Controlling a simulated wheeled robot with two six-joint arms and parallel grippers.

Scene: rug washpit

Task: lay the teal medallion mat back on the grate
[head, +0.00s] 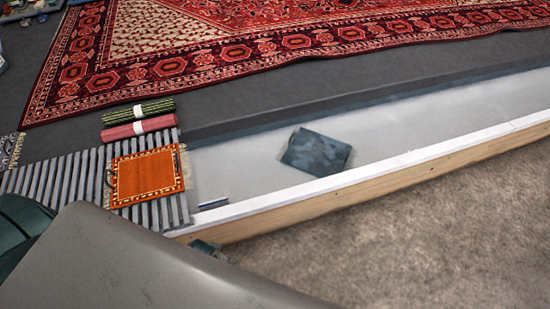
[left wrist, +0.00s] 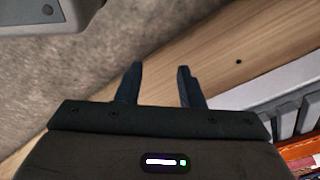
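The teal medallion mat (head: 316,151), dark blue-teal with a faint mottled pattern, lies askew on the pale floor of the wash pit, right of the grate. The slatted grey grate (head: 85,172) is at the left end of the pit, with bare slats left of an orange mat. My left gripper shows partly in the head view (head: 208,248), just outside the wooden pit edge and far from the teal mat. In the left wrist view its two fingers (left wrist: 160,85) stand apart, empty, over the wooden board. My right gripper is not in view.
An orange bordered mat (head: 143,178) lies on the grate. Green (head: 138,111) and pink (head: 139,128) rolls lie behind it. A white-topped wooden curb (head: 350,188) fronts the pit. A small blue-edged item (head: 213,204) lies near the grate. A large red rug (head: 250,45) covers the back.

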